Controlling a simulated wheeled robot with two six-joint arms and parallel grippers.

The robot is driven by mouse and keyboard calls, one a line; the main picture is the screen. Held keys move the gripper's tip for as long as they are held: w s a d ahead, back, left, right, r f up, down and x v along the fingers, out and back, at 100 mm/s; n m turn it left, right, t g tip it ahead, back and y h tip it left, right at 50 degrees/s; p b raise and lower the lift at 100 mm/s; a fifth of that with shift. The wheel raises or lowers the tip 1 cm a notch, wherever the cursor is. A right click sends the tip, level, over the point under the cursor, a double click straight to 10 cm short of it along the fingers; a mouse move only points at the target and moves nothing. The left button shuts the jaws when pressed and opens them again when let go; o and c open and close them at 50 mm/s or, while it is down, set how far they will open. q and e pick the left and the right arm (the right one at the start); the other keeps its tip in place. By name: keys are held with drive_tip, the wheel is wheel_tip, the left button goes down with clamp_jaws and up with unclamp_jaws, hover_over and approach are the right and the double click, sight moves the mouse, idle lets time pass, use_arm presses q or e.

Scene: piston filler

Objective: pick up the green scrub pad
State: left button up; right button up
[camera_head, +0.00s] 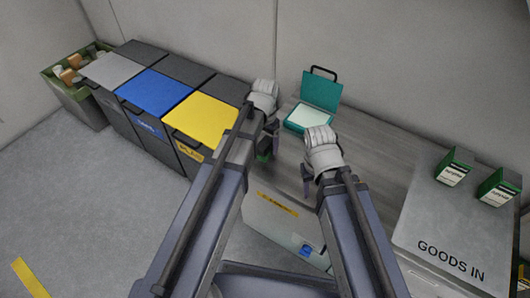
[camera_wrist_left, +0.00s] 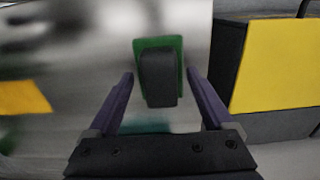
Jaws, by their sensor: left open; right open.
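The green scrub pad (camera_wrist_left: 158,42) shows in the left wrist view, with a dark grey block, perhaps its handle, over its middle. My left gripper (camera_wrist_left: 160,74) is open, with its two fingers on either side of the pad in that view; gaps show on both sides. I cannot tell how far off the pad is in depth. In the head view a small bit of green (camera_head: 264,156) shows below my left gripper (camera_head: 267,146), mostly hidden by it. My right gripper (camera_head: 306,180) is open and empty over the grey counter, to the right.
Bins with grey, blue and yellow lids (camera_head: 202,118) stand left of the counter. An open teal case (camera_head: 320,92) stands at the back. Two green-and-white boxes (camera_head: 455,167) stand on the GOODS IN surface (camera_head: 430,215) at right. A crate (camera_head: 78,92) is at far left.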

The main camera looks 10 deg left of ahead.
sight(265, 143)
use_arm(q)
drive_tip(key=shift+c, duration=0.2)
drive_tip(key=c, duration=1)
wheel_tip(265, 143, up, 10)
drive_tip(key=p, duration=1)
use_arm(e)
wheel_tip(265, 143, up, 10)
use_arm(q)
drive_tip(key=o, duration=0.8)
drive_tip(key=c, duration=0.6)
